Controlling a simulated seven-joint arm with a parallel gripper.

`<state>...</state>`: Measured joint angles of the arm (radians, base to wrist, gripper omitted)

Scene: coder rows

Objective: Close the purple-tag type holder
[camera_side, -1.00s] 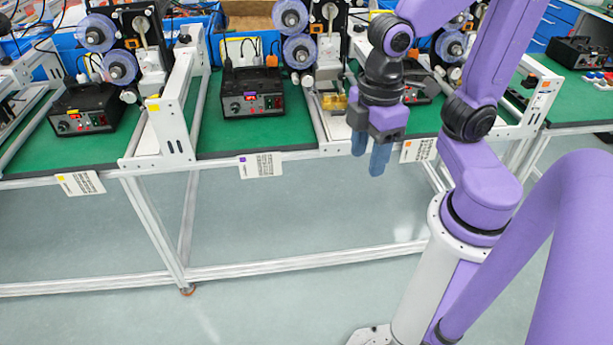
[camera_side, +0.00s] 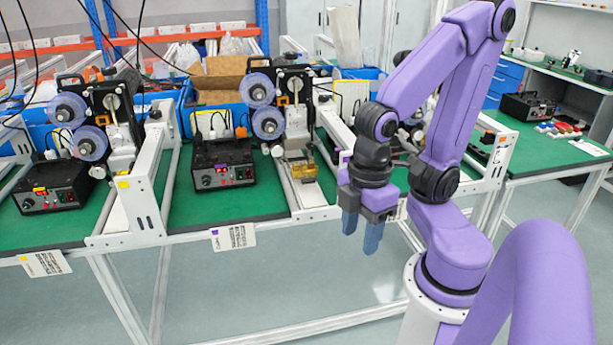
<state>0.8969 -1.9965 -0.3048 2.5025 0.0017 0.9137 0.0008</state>
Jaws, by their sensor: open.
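The purple-tag coder station is in the middle of the bench. A brass-coloured block (camera_side: 303,169), seemingly the type holder, sits low at the right of this station, below the reels. I cannot tell clearly whether it is open or shut. My gripper (camera_side: 361,231) is open and empty, with its blue-grey fingers pointing down. It appears to the right of and below the brass block, apart from it.
A yellow-tag station with its own control box (camera_side: 54,188) stands on the left. White side frames (camera_side: 130,206) divide the stations. Part of another station is behind my arm. A green bench (camera_side: 560,150) with small parts is at the right. The floor in front is clear.

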